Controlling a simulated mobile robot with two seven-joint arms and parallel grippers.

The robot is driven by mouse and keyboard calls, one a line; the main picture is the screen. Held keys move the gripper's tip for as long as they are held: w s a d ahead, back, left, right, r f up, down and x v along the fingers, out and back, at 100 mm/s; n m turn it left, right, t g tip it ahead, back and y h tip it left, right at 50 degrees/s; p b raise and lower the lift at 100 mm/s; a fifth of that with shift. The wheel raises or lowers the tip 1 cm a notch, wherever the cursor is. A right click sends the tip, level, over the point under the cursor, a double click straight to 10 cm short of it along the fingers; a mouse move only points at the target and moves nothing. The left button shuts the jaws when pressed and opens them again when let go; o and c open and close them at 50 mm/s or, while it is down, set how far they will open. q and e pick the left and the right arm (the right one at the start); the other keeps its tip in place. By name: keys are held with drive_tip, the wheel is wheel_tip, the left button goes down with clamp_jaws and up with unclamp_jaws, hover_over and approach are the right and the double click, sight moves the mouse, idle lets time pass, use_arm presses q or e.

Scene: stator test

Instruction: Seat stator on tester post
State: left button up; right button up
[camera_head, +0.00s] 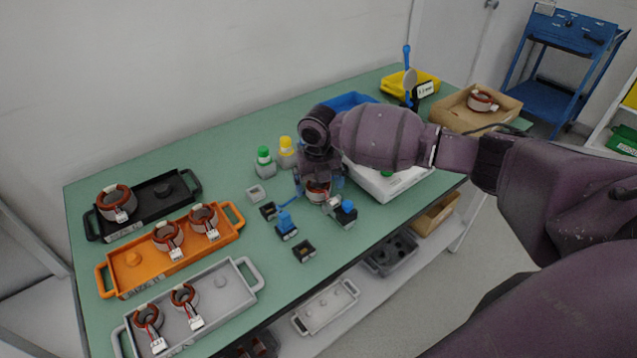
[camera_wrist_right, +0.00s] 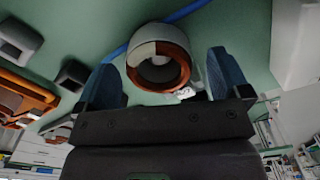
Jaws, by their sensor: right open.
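My right gripper (camera_head: 318,182) points down at the middle of the table, open, with its blue fingers on either side of a copper-wound stator (camera_head: 318,194). In the right wrist view the stator (camera_wrist_right: 145,78) lies between the open fingers (camera_wrist_right: 160,66), with gaps visible on both sides. Its white connector shows close to the right-hand finger. The gripper partly hides the stator in the head view. I cannot tell whether it sits around a post. Small black fixtures with blue parts (camera_head: 286,227) stand beside it. My left gripper is not in view.
Black (camera_head: 150,208), orange (camera_head: 125,282) and grey (camera_head: 235,287) trays with stators lie at the left. Green-capped (camera_head: 264,158) and yellow-capped (camera_head: 286,149) bottles stand behind. A white device (camera_head: 392,188) is close right of the gripper. A cardboard box (camera_head: 455,115) holds another stator.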

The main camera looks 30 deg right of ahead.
wheel_tip(320, 180, up, 11)
drive_tip(key=p, duration=0.1)
drive_tip(key=shift+f, duration=0.15)
idle(0.4)
idle(0.4)
